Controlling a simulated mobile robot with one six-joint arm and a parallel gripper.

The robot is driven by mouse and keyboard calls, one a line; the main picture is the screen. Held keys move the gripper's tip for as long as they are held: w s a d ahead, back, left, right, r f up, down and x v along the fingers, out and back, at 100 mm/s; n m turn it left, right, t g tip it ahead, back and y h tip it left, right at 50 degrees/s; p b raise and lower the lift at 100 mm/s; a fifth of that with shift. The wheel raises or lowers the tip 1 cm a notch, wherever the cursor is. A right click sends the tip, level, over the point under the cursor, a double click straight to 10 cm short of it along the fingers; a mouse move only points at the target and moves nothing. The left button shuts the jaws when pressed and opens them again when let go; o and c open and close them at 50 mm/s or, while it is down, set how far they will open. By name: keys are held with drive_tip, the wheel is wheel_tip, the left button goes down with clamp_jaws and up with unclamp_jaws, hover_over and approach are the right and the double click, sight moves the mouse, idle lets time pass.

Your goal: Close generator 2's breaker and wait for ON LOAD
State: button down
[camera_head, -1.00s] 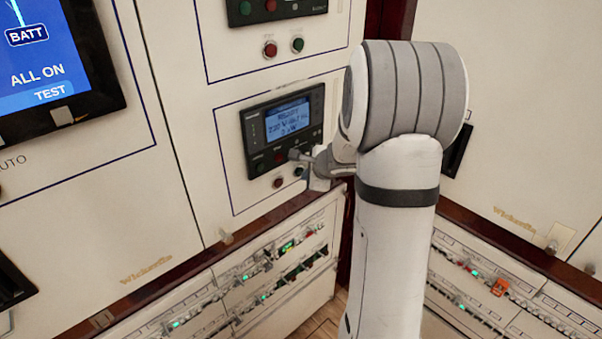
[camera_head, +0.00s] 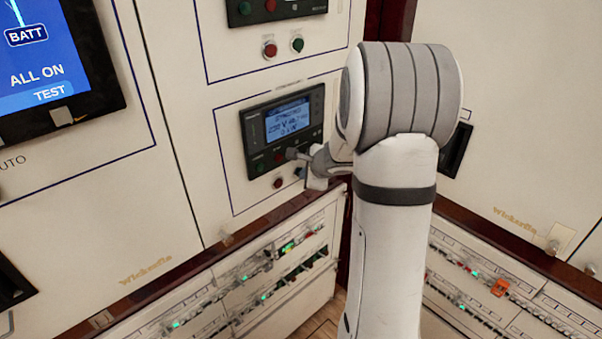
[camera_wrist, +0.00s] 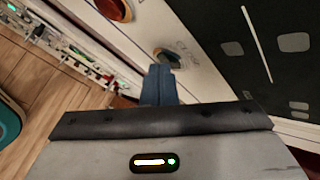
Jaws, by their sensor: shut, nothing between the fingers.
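The generator controller (camera_head: 282,130) is a dark unit with a lit blue screen (camera_head: 288,120) on the middle panel in the head view. Its screen text is too small to read surely; the lower lines seem to give volts and hertz. A red button (camera_head: 278,183) sits below it, also in the wrist view (camera_wrist: 115,8). My gripper (camera_head: 301,173) is shut and empty beside it. In the wrist view its blue fingertips (camera_wrist: 160,72) are at the dark round button (camera_wrist: 167,56), partly covering it. Contact cannot be told.
A similar panel above has a red button (camera_head: 270,50) and a green button (camera_head: 297,45). A large screen (camera_head: 45,60) is at left. Breaker rows (camera_head: 260,275) with green lights run below. Another breaker row (camera_head: 475,285) is at right.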

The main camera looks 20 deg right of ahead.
idle(0.3)
drive_tip(key=shift+s+d+b, duration=0.3)
drive_tip(key=shift+s+b, duration=0.1)
drive_tip(key=shift+s, duration=0.4)
drive_tip(key=s, duration=0.1)
drive_tip(key=s+d+b, duration=0.1)
drive_tip(key=s, duration=0.2)
drive_tip(key=shift+s+d, duration=0.35)
idle(0.5)
